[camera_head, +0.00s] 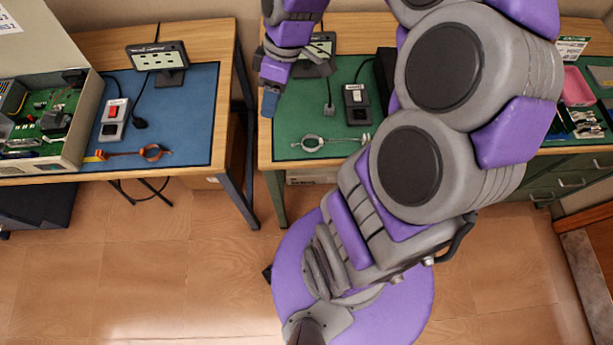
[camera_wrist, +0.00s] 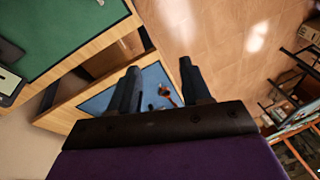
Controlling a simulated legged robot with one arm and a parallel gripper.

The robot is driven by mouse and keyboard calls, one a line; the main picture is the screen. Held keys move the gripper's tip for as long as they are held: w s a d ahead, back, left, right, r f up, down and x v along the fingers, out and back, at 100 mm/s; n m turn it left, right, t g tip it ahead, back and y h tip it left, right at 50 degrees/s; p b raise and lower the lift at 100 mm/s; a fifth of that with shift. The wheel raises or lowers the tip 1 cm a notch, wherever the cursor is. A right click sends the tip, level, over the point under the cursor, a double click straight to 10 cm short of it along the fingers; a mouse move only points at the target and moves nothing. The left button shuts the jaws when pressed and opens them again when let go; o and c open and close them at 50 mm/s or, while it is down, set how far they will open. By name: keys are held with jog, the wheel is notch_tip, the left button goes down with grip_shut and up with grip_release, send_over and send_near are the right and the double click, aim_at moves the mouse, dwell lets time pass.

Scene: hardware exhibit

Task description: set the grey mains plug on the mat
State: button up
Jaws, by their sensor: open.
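The grey mains plug (camera_head: 329,109) shows small in the head view, at the end of a cord on the green mat (camera_head: 300,130). It appears to lie on that mat. My gripper (camera_head: 270,92) is left of the plug, above the green table's left edge. In the wrist view my gripper (camera_wrist: 160,85) has its two dark fingers apart with nothing between them. Past the fingers the blue mat (camera_wrist: 96,104) shows on the other table. The blue mat (camera_head: 190,105) is at left in the head view.
On the blue mat are a red-switch box (camera_head: 114,118), a black plug (camera_head: 140,123) and an orange strap (camera_head: 150,153). An open electronics case (camera_head: 75,150) stands left. The green mat holds a switch box (camera_head: 357,105) and grey strap (camera_head: 313,143). A gap separates the tables.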

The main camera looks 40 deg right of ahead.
jog(key=s+a+m+h, duration=0.1)
jog(key=s+m, duration=0.3)
jog(key=s, duration=0.6)
jog(key=s+a+r+m+g+h, duration=0.1)
jog(key=s+a+m+h, duration=0.1)
jog(key=s, duration=0.8)
jog(key=shift+a+r+m+g+h, duration=0.15)
jog(key=shift+a+m+g+h, duration=0.15)
jog(key=shift+a+m, duration=0.85)
jog(key=shift+s+d+m, duration=0.1)
jog(key=shift+d+m, duration=0.05)
jog(key=shift+m, duration=0.1)
jog(key=shift+c, duration=0.5)
